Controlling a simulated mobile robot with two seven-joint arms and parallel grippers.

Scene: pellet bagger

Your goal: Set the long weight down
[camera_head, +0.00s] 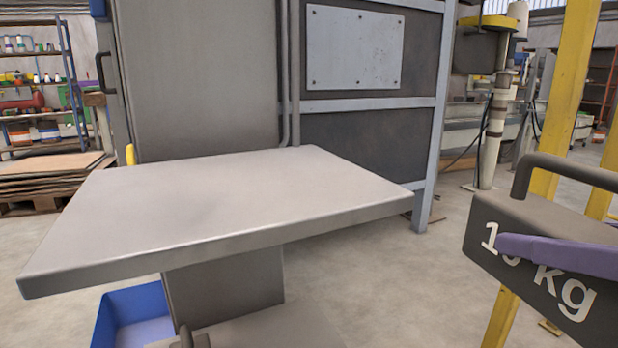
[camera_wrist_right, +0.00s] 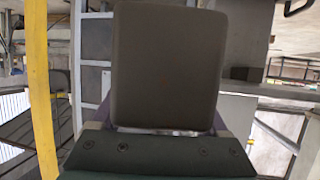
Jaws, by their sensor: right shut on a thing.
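The long weight (camera_head: 528,225) is a dark grey block with a bar handle on top and white lettering ending in "kg", partly covered. It hangs in the air at the right edge of the head view, tilted, with its right end cut off. My right gripper (camera_head: 545,250) shows as a purple finger across its lettered side and is shut on it. In the right wrist view the weight (camera_wrist_right: 165,65) fills the middle, between the purple fingers. My left gripper is in neither view.
A bare grey platform (camera_head: 230,195) stands left of the weight, clear on top, with a blue bin (camera_head: 135,312) under it. A machine cabinet with a blue-grey frame (camera_head: 432,130) rises behind the platform. Yellow posts (camera_head: 562,95) stand behind the weight. Shelves (camera_head: 35,85) are at far left.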

